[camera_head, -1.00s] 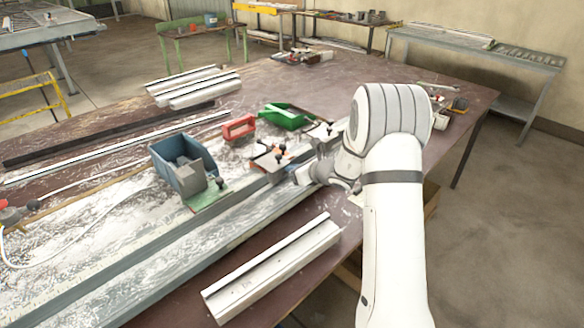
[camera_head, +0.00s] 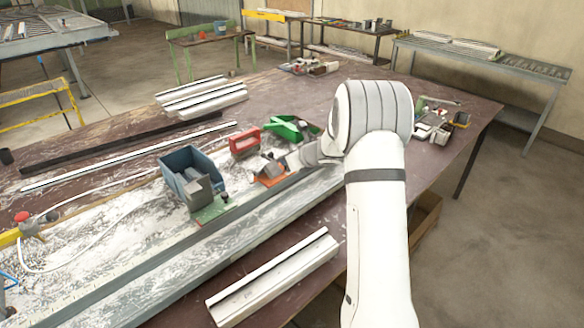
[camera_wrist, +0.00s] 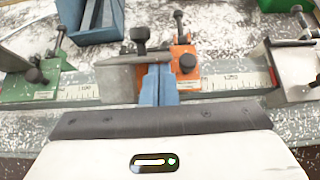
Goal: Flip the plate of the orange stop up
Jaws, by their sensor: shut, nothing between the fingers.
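The orange stop (camera_wrist: 184,62) sits on the scaled rail in the middle of the wrist view, with dark knobs on it. It also shows in the head view (camera_head: 268,181), partly hidden by my gripper. Its grey metal plate (camera_wrist: 115,78) reaches out to the left of the orange body in the wrist view and shows a broad face. My gripper (camera_wrist: 158,72) is shut and empty, its blue fingers close together in front of the plate's right part and the orange body. I cannot tell whether the fingers touch the plate.
A green stop (camera_wrist: 30,88) stands left of the orange one and a white stop (camera_wrist: 288,72) right of it. A blue bin (camera_head: 178,172) is behind the green stop. A pale profile (camera_head: 272,280) lies in front.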

